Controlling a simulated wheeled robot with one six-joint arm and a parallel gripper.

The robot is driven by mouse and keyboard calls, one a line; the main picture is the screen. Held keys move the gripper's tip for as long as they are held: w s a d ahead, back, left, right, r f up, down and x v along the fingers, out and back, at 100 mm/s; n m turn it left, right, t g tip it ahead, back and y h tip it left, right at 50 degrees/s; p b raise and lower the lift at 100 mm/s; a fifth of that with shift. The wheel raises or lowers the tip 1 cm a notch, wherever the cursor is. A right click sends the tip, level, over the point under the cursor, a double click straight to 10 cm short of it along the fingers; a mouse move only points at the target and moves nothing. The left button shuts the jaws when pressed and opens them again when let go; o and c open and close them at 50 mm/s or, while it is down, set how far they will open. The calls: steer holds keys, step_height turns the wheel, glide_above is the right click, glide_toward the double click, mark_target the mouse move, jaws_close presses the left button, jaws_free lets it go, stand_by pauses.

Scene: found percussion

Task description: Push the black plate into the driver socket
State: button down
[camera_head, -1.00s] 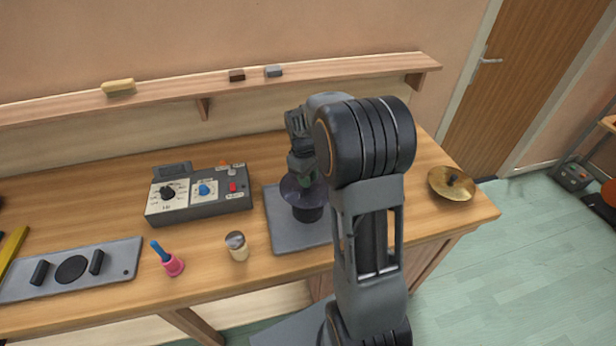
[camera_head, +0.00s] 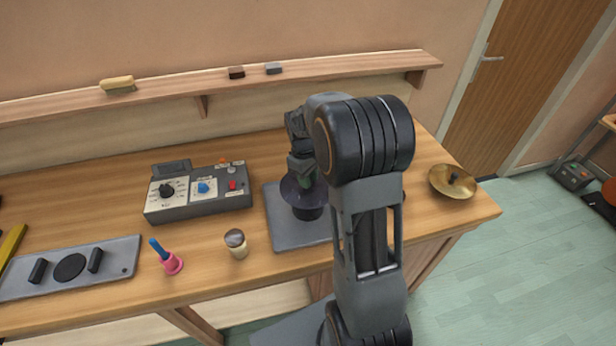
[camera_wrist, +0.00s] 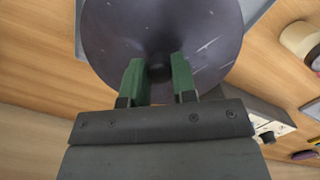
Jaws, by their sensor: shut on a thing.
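The black plate (camera_wrist: 205,30) is a dark round disc with light scratches and a small hub (camera_wrist: 158,66) at its middle. In the head view the plate (camera_head: 290,196) is partly hidden by my arm. My gripper (camera_wrist: 157,72) has green fingers, and they are shut on the plate's hub. The plate is over a dark round driver (camera_head: 308,212) on a grey base (camera_head: 286,236). The socket itself is hidden under the plate, so I cannot tell whether the plate is seated in it.
A control box (camera_head: 200,192) with knobs and a red switch stands left of the base. A shaker (camera_head: 236,243), a pink and blue bell (camera_head: 168,258) and a grey panel (camera_head: 112,265) lie at the front left.

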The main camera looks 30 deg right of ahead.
mark_target(303, 191)
steer(key=shift+f+b, duration=0.55)
steer(key=shift+f, duration=0.35)
steer(key=c, duration=0.8)
jaws_free()
steer(key=shift+c, duration=0.2)
step_height(303, 191, up, 14)
steer(key=w+b, duration=0.1)
steer(key=shift+w+a, duration=0.25)
steer(key=shift+a, duration=0.1)
steer(key=shift+f, duration=0.15)
steer(key=s+a+f+m+t, duration=0.1)
steer(key=s+a, duration=0.3)
steer(key=s, duration=0.4)
steer(key=s+a+f+m+t, duration=0.1)
steer(key=s+a+m+t, duration=0.3)
steer(key=s, duration=0.5)
steer(key=shift+s+a+f+t+y, duration=0.3)
steer(key=shift+a+f, duration=0.05)
steer(key=shift+f, duration=0.05)
